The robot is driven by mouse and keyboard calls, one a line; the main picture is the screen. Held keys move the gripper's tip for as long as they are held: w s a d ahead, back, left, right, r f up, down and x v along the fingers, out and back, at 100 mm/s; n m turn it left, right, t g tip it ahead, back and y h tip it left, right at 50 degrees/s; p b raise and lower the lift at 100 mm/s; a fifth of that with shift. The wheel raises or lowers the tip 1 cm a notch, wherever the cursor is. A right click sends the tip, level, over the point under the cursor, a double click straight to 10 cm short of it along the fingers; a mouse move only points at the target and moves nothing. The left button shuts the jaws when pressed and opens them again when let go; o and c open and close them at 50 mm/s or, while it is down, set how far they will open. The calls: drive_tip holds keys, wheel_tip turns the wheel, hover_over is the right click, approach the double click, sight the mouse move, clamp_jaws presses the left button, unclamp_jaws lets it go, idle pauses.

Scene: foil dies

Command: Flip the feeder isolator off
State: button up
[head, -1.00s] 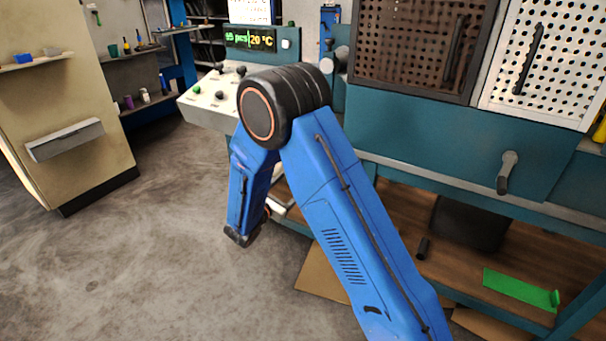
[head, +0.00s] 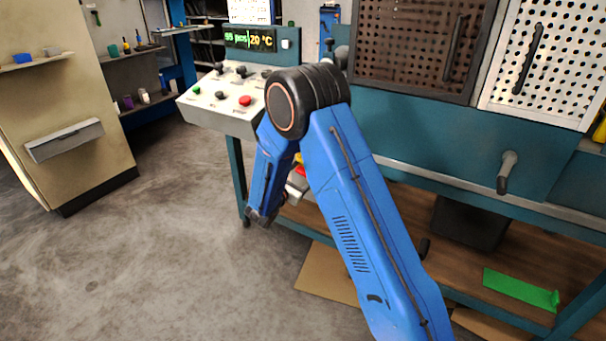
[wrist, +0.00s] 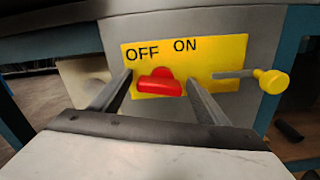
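The feeder isolator shows in the wrist view as a yellow plate (wrist: 212,58) marked OFF on the left and ON on the right. Its red handle (wrist: 160,83) sits low on the plate, mostly below OFF; I cannot tell which setting it is in. My gripper (wrist: 160,92) is open, with one finger on each side of the red handle. No clear contact shows. A yellow knob (wrist: 272,81) on a thin rod sticks out at the plate's right.
A control panel (head: 212,108) with a red button (head: 245,100) and several knobs stands above and left of my forearm. A teal bench (head: 440,150) fills the right, with a grey crank handle (head: 507,172). The floor at left is clear.

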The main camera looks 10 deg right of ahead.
drive_tip(key=c, duration=1)
drive_tip(key=shift+o, duration=0.2)
drive_tip(key=shift+n, duration=1.5)
drive_tip(key=shift+f, duration=0.1)
drive_tip(key=o, duration=1)
drive_tip(key=shift+o, duration=0.2)
drive_tip(key=shift+a, duration=0.1)
